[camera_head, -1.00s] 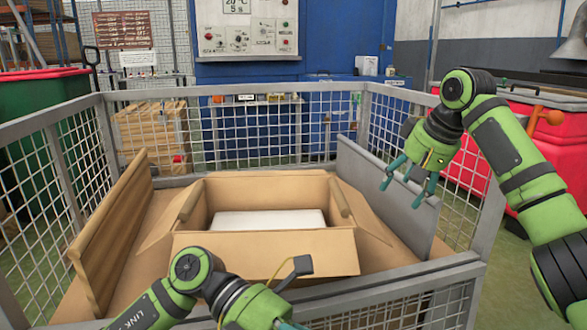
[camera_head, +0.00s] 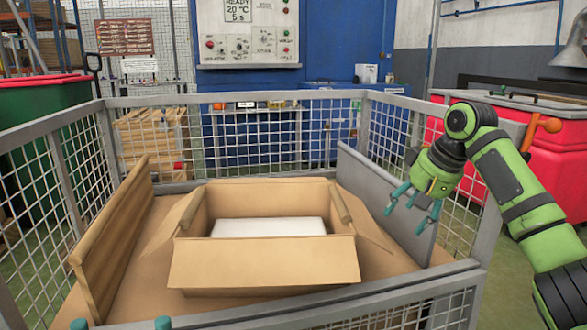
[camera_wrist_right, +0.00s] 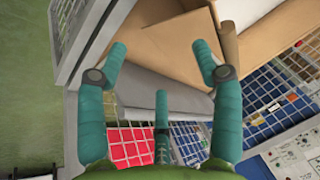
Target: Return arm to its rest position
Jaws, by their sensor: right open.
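My right gripper (camera_head: 412,205) is open and empty, above the right side of the wire cage in the head view. Its teal fingers point down and to the left, with the grey board behind them. The right wrist view shows its spread fingers (camera_wrist_right: 160,75) with nothing between them. Of my left gripper, only two teal fingertips (camera_head: 122,323) show at the bottom left edge of the head view. The rest of the left arm is out of frame, so its opening cannot be judged.
A mesh cage (camera_head: 235,102) surrounds an open cardboard box (camera_head: 265,262) holding a white block (camera_head: 268,227). A wooden board (camera_head: 112,235) leans at left and a grey board (camera_head: 385,205) at right. A red bin (camera_head: 555,150) stands behind the right arm.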

